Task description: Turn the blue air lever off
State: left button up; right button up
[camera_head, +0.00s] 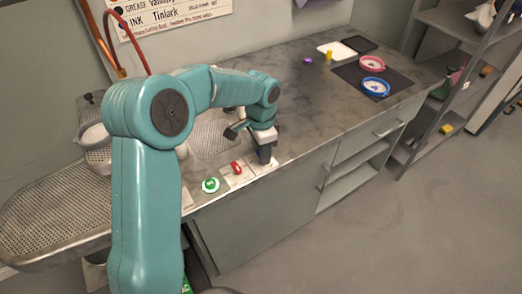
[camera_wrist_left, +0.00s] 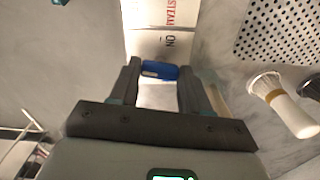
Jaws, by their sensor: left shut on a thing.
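The blue air lever (camera_wrist_left: 160,71) shows in the left wrist view between the two fingers of my left gripper (camera_wrist_left: 160,88). The gripper is shut on it. In the head view my left gripper (camera_head: 265,157) points down at the counter's front edge and hides the blue lever. The lever's exact turn is hard to tell. My right gripper is not in view.
A perforated steel drainboard (camera_head: 55,205) lies at the left. Pink (camera_head: 372,63) and blue (camera_head: 375,86) round dishes sit on a dark mat at the back right. In the left wrist view a pale-bristled brush (camera_wrist_left: 280,104) lies to the right. The middle counter is mostly clear.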

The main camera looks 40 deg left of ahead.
pick_arm(q)
jog(key=shift+n, duration=1)
jog(key=o, duration=1.1)
jog(key=shift+c, duration=0.2)
notch_tip(320, 180, up, 16)
jog(key=p, duration=0.1)
jog(key=shift+r, duration=0.25)
